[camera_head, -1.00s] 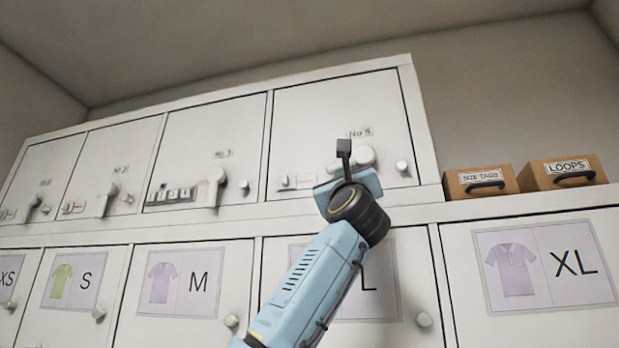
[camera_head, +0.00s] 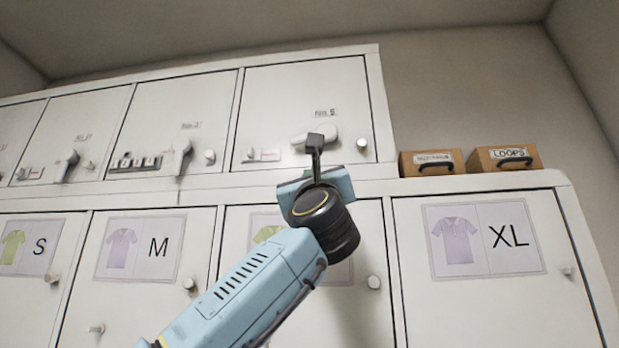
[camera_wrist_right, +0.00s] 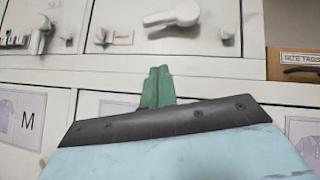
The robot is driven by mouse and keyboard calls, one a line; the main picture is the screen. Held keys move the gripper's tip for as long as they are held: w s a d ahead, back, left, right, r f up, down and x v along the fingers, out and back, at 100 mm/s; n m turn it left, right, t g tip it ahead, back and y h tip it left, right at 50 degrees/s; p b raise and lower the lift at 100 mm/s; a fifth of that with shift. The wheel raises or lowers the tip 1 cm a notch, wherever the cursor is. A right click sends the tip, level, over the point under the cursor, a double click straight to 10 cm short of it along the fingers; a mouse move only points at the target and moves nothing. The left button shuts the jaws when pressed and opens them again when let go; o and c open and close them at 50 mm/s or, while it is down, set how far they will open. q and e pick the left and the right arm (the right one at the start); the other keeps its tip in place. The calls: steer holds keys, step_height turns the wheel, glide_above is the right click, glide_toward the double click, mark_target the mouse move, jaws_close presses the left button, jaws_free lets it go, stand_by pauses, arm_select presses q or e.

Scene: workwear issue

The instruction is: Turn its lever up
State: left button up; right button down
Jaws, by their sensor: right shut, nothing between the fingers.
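The rightmost upper door (camera_head: 285,90), with a small number label, carries a pale lever (camera_head: 302,138). The lever lies nearly level, its arm pointing left from a round hub; it also shows in the right wrist view (camera_wrist_right: 158,18). My right gripper (camera_head: 315,143) stands upright in front of this door and covers part of the lever in the head view. In the right wrist view its green fingers (camera_wrist_right: 157,78) are together and empty, below the lever with a visible gap in the picture. Whether they touch the door cannot be told. My left gripper is out of view.
A round knob (camera_head: 362,144) is right of the lever and a small red-marked plate (camera_head: 264,155) left of it. Neighbouring doors have levers pointing down (camera_head: 178,158). Two brown boxes (camera_head: 432,168) (camera_head: 505,160) stand on the ledge at right. Lower doors carry shirt-size signs.

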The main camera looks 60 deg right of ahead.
steer(key=shift+v, duration=1.15)
steer(key=shift+d, duration=0.1)
